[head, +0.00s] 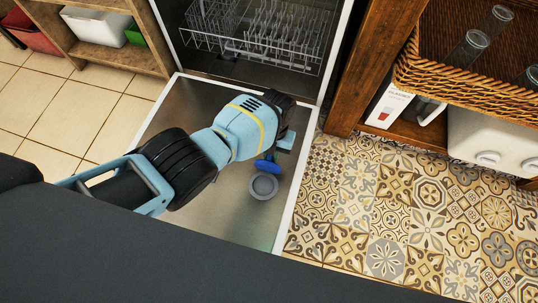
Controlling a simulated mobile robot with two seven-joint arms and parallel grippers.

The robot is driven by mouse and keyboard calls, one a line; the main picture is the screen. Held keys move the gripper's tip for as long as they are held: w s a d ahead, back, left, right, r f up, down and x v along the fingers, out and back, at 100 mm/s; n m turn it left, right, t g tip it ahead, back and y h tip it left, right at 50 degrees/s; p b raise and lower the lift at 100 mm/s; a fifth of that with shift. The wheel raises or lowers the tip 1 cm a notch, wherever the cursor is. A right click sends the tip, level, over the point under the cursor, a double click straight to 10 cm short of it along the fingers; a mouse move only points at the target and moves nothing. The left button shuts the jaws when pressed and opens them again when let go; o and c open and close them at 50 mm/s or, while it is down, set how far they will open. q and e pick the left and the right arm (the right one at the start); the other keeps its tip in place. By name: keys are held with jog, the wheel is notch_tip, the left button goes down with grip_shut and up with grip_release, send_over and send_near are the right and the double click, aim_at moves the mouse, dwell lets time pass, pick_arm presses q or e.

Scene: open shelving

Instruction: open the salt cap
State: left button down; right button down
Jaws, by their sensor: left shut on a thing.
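A round grey fitting (264,186) with a raised rim and a darker recessed centre sits on the inner face of the open dishwasher door (240,222). A small bright blue piece (266,166), which looks like the salt cap, shows just above its far rim. I cannot tell whether the two touch. My left gripper (277,155) reaches in from the left and is shut on the blue piece. The gripper's wrist hides part of the fingers and the grip. My right gripper is not in view.
Wire dish racks (265,38) stand inside the dishwasher beyond the door. A wooden shelf with a wicker basket (465,85) and a white appliance (492,150) is at the right. Another shelf with bins (95,26) is at the upper left. Tiled floor lies open on both sides.

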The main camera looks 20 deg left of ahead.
pick_arm(q)
jog(key=shift+f, duration=0.15)
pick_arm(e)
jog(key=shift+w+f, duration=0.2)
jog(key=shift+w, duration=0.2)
pick_arm(q)
jog(key=c, duration=1.4)
grip_release()
jog(key=shift+c, duration=0.2)
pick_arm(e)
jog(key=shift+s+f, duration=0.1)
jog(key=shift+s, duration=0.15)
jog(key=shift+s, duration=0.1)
